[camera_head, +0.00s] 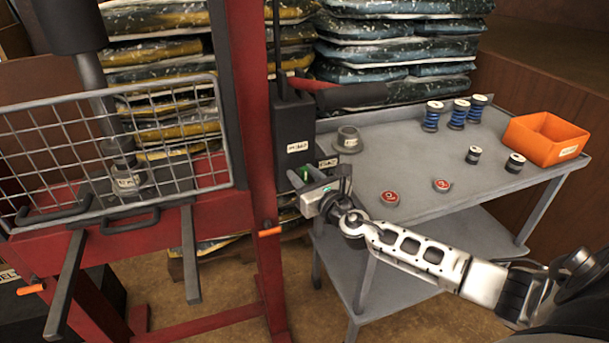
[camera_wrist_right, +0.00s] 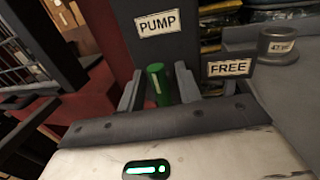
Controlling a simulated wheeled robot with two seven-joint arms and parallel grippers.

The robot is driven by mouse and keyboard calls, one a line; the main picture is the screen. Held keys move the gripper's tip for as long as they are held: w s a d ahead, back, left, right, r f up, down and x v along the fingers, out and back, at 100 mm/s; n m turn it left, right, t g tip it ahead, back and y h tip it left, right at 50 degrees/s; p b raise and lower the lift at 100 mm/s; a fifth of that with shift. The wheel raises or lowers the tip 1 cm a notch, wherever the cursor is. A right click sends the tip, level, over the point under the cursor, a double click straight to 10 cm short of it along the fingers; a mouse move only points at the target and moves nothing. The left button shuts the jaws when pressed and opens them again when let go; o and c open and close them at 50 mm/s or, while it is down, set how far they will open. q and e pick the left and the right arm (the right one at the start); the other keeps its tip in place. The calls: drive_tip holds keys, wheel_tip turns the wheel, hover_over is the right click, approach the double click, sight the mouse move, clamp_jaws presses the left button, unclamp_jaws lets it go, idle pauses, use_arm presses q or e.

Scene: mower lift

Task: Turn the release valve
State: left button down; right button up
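The release valve is a small green knob (camera_wrist_right: 158,84) with a pale mark, in front of the dark pump body (camera_wrist_right: 185,48) labelled "PUMP". In the head view a bit of the green knob (camera_head: 304,172) shows low on the pump body (camera_head: 292,122). My right gripper (camera_head: 309,184) is at the knob. In the right wrist view its two grey fingers stand on either side of the knob, with gaps visible, so it looks open around it. Whether a finger touches the knob is hard to tell. My left gripper is not in view.
A "FREE" label (camera_wrist_right: 229,68) sits beside the knob. A red frame (camera_head: 245,120) and wire guard (camera_head: 60,150) stand left. A black-gripped lever (camera_head: 350,96) juts out above the grey cart (camera_head: 420,165), which holds springs, red-topped pieces and an orange bin (camera_head: 545,140).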

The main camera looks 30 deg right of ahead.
clamp_jaws()
drive_tip(key=shift+f, duration=0.1)
